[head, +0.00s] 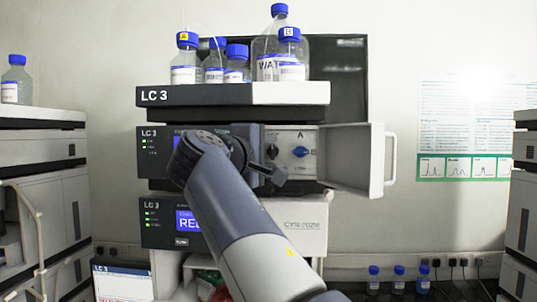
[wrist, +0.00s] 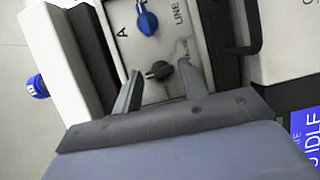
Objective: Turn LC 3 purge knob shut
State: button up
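The LC 3 stack (head: 238,95) stands in the middle of the head view. Its pump module has an open door and a pale recessed panel (head: 290,137) with two knobs. A black knob (head: 272,151) sits on the left and a blue knob (head: 301,152) on the right. No readable label names either as the purge knob. In the wrist view, the black knob (wrist: 158,70) lies between the fingertips of my gripper (wrist: 160,72), which is open; contact cannot be told. The blue knob (wrist: 147,22) is beyond it, near the letters "A" and "LINE".
The open door (head: 362,157) swings out to the right of the panel. Blue-capped bottles (head: 237,65) stand in the top tray. Other stacks stand at left (head: 45,190) and right (head: 522,200). Small bottles (head: 398,278) stand low at right.

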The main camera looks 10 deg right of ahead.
jog(key=b+v, duration=0.2)
jog(key=v, duration=0.8)
jog(key=shift+s, duration=0.15)
jog(key=p+x, duration=0.2)
jog(key=x, duration=0.8)
jog(key=shift+w+d, duration=0.2)
jog(key=shift+w, duration=0.15)
